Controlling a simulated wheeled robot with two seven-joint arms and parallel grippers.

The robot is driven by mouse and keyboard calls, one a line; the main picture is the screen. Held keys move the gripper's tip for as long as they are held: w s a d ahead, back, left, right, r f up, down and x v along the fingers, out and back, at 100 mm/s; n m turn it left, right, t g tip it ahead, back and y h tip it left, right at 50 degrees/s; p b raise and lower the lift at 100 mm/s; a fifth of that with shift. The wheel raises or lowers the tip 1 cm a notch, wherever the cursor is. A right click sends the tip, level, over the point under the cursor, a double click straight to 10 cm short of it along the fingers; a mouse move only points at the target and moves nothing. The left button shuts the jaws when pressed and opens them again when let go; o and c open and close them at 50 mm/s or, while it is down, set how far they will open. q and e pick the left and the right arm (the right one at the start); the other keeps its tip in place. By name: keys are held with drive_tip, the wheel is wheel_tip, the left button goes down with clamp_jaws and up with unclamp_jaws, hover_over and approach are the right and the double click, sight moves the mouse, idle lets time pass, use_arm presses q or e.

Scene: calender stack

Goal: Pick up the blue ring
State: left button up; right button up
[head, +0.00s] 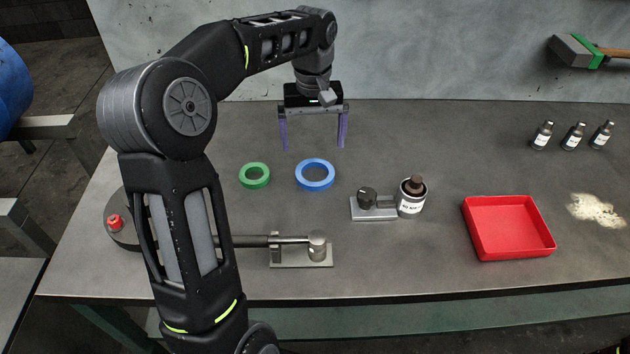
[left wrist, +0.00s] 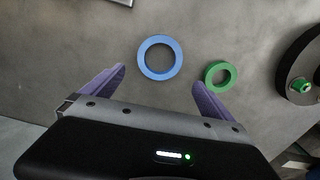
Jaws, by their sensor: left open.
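The blue ring (head: 315,162) lies flat on the grey table, just right of the smaller green ring (head: 254,175). My left gripper (head: 314,146) is open and empty with its purple fingers pointing down. In the head view it appears behind and above the blue ring. In the left wrist view the blue ring (left wrist: 160,44) shows beyond and between the two fingertips (left wrist: 158,78), apart from both. The green ring (left wrist: 220,75) shows beside the right-hand finger there. My right gripper is in neither view.
A metal lever fixture (head: 300,250) stands near the front edge. A small stand (head: 374,209) with a labelled bottle (head: 411,197) is right of the rings. A red tray (head: 508,254) and several small bottles are farther right. The table around the rings is mostly clear.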

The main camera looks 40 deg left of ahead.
sight(315, 173)
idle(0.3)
use_arm(q)
drive_tip(key=shift+f, duration=1.25)
drive_tip(key=shift+f, duration=0.1)
wheel_tip(315, 173, down, 5)
drive_tip(key=shift+d+f+p, duration=0.1)
drive_tip(key=shift+d+p, duration=0.05)
drive_tip(key=shift+p, duration=0.4)
drive_tip(key=shift+c, duration=0.4)
drive_tip(key=c, duration=1.4)
